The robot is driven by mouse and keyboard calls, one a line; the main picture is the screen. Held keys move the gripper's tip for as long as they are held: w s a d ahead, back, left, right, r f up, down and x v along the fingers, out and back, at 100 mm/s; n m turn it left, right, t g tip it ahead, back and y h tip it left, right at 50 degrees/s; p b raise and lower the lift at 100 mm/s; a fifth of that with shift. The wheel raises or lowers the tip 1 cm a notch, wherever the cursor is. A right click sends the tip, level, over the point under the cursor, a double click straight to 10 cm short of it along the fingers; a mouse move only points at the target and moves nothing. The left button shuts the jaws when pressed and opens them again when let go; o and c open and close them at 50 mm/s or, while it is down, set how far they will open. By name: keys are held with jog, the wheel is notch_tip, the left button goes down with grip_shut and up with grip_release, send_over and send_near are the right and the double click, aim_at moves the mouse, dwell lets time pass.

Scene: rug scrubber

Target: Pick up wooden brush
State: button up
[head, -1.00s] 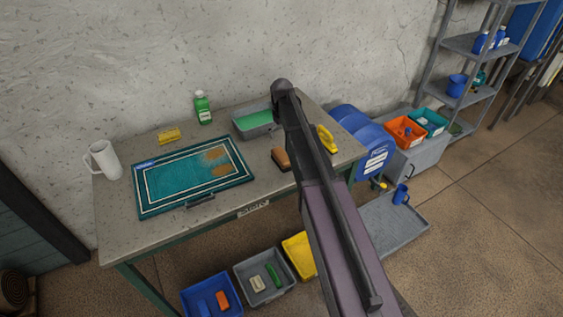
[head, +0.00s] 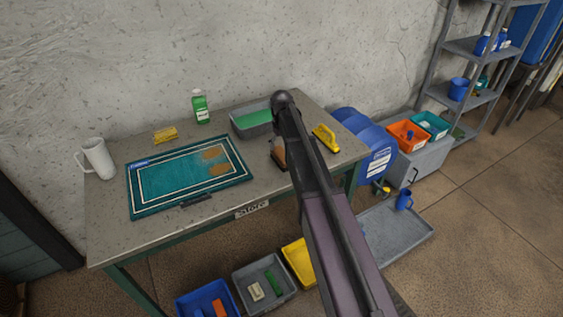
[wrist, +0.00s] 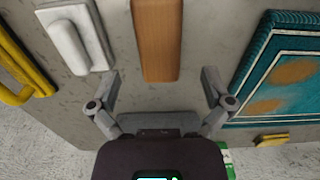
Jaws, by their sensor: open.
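The wooden brush (wrist: 157,40) is a plain brown block on the grey table (head: 115,232). In the wrist view it lies at top centre, its near end between and just ahead of my gripper's (wrist: 160,76) spread fingers. My gripper is open and empty, with a gap on both sides of the brush. I cannot tell its height above the table. The brush's underside is hidden.
A white block with a handle (wrist: 68,40) lies left of the brush in the wrist view, with a yellow-handled tool (wrist: 20,75) farther left. The teal rug (wrist: 270,75) lies to the right. A grey tray with green contents (head: 252,119) stands behind the brush.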

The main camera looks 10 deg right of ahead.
aim_at(281, 153)
jog(key=shift+f, duration=0.15)
dwell(0.3)
jog(key=shift+w+f+b, duration=0.15)
jog(key=shift+f+b, duration=2.4)
jog(key=shift+b, duration=0.05)
jog(key=c, duration=1.2)
jog(key=shift+r, duration=0.25)
notch_tip(281, 153, up, 3)
jog(key=p, duration=0.3)
jog(key=shift+f, duration=0.15)
jog(key=s, duration=0.5)
jog(key=s+r+p, duration=0.1)
jog(key=s, duration=0.4)
jog(key=s+r+p, duration=0.1)
jog(key=s, duration=0.5)
